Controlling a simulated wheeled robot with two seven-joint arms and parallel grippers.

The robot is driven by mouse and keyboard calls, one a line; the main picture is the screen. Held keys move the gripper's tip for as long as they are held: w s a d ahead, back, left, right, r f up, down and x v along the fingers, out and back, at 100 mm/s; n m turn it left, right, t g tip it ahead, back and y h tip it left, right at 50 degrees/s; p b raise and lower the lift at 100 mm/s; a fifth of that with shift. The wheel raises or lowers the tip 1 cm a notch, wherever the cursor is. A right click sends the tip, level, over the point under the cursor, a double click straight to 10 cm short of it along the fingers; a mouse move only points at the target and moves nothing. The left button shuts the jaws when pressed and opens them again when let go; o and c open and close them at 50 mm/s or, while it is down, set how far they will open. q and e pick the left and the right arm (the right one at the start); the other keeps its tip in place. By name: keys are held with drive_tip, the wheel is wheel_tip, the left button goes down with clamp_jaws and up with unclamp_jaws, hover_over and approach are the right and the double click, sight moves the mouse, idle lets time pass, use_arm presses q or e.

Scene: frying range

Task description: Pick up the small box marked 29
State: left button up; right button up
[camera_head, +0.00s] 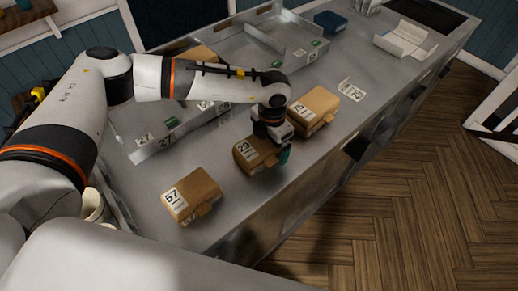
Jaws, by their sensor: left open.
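The small brown box marked 29 (246,155) lies on the metal counter (150,185), between two other brown boxes. My left gripper (279,150) is over its right end, pointing down, with a finger showing past the box's right side. The gripper is open; whether its fingers touch the box cannot be told from this view. The gripper hides part of the box's right end. My right gripper is not in view.
A box marked 57 (192,194) stands at the near left and a box marked 21 (314,109) at the right. A metal tray (258,50) with dividers lies behind. A blue box (330,21) and an open white carton (404,41) are farther back. The counter's front edge is close.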

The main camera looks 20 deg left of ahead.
use_arm(q)
drive_tip(key=shift+w+f, duration=0.1)
drive_tip(key=shift+f, duration=0.05)
drive_tip(key=c, duration=1.2)
